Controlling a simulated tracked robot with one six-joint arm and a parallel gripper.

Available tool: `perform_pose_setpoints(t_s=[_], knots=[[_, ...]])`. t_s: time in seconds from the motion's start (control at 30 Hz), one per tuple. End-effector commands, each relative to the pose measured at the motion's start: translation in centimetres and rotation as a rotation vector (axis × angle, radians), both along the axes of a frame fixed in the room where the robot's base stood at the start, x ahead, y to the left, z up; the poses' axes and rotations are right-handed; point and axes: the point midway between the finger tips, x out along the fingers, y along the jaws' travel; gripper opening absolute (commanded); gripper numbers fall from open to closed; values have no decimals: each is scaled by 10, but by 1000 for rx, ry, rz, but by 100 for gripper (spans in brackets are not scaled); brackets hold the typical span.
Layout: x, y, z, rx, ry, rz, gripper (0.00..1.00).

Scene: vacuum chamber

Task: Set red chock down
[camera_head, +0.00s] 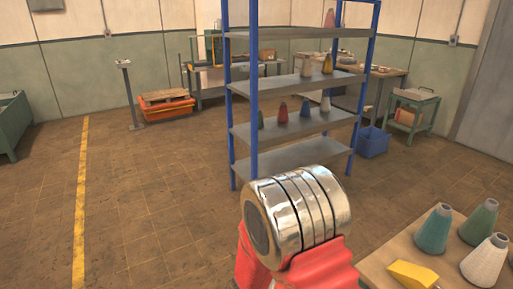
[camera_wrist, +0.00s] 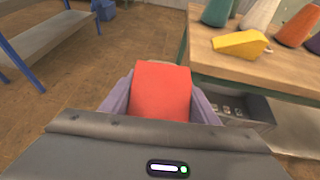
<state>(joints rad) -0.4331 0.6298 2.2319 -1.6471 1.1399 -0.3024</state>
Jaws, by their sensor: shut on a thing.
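The red chock (camera_wrist: 161,88) is between the purple fingers of my gripper (camera_wrist: 161,97) in the wrist view. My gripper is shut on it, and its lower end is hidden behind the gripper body. In that view the chock appears just left of the near corner of a wooden-topped table (camera_wrist: 215,62), with brown floor behind it. I cannot tell its height above the floor. In the head view neither the chock nor my gripper can be made out; my silver-banded arm fills the lower middle.
A yellow chock (camera_wrist: 241,43) lies on the table near its edge, also in the head view (camera_head: 411,274). Teal (camera_head: 434,230), green (camera_head: 479,222) and white (camera_head: 486,262) cones stand beside it. A blue-post shelf (camera_head: 292,128) stands behind my arm. Floor at left is clear.

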Motion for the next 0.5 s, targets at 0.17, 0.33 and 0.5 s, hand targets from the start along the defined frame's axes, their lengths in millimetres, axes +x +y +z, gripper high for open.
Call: perform_pose_setpoints(t_s=[0.17,0.33,0.5], knots=[[11,12,-2,1,-1,42,20],[11,12,-2,1,-1,42,20],[11,13,-3,0,0,46,20]])
